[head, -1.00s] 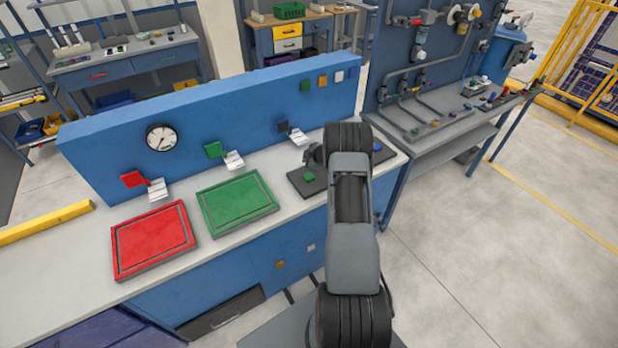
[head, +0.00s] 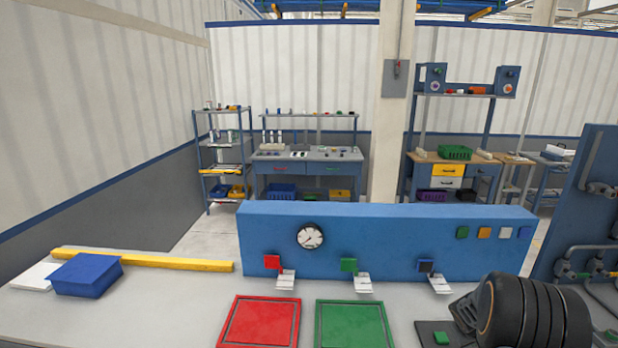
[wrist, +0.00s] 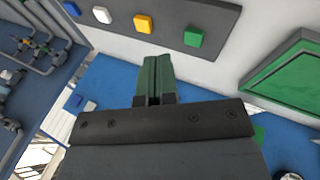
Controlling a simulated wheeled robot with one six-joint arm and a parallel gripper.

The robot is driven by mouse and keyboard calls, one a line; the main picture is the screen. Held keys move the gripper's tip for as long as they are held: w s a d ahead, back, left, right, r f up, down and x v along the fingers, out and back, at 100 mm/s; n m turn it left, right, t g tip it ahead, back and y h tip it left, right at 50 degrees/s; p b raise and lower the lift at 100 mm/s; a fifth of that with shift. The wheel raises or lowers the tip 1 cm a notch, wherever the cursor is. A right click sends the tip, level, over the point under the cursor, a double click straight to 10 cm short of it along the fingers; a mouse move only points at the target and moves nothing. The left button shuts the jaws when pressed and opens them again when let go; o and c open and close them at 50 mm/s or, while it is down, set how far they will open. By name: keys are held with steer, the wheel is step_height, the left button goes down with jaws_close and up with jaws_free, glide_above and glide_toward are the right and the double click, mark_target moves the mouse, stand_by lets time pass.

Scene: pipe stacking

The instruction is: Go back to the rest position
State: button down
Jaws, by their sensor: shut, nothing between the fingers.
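My gripper (wrist: 152,62) shows in the wrist view with its two dark greenish fingers shut together and nothing between them. The fingertips lie in the picture just below a dark grey mat (wrist: 115,8) on the white bench top. A blue block (wrist: 72,8), a white block (wrist: 102,15), a yellow block (wrist: 143,24) and a green block (wrist: 194,36) sit in a row on this mat. In the head view my arm's dark rounded link covers much of the mat (head: 426,332), and my fingers cannot be made out. The green block (head: 441,338) shows there too.
A red tray (head: 260,322) and a green tray (head: 352,325) lie on the bench. A blue upright panel (head: 380,225) with a gauge (head: 310,236) stands behind them. A blue box (head: 86,274) and a yellow bar (head: 150,260) lie at left. A pipe rack (head: 590,200) stands at right.

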steer(key=s+a+r+y+b, duration=0.1)
steer(key=s+a+r, duration=0.4)
steer(key=a, duration=0.4)
steer(key=s+a+r+m+t+y+b, duration=0.1)
steer(key=s+a+r+y, duration=0.1)
steer(key=s+a+r, duration=0.4)
steer(key=s+a+r+y+b, duration=0.1)
steer(key=s+a+r, duration=0.4)
steer(key=a, duration=0.8)
steer(key=s+y, duration=0.1)
steer(key=s, duration=0.2)
steer(key=shift+a+r+t, duration=0.3)
steer(key=shift+r+t, duration=0.05)
steer(key=shift+t, duration=0.05)
steer(key=shift+s, duration=0.1)
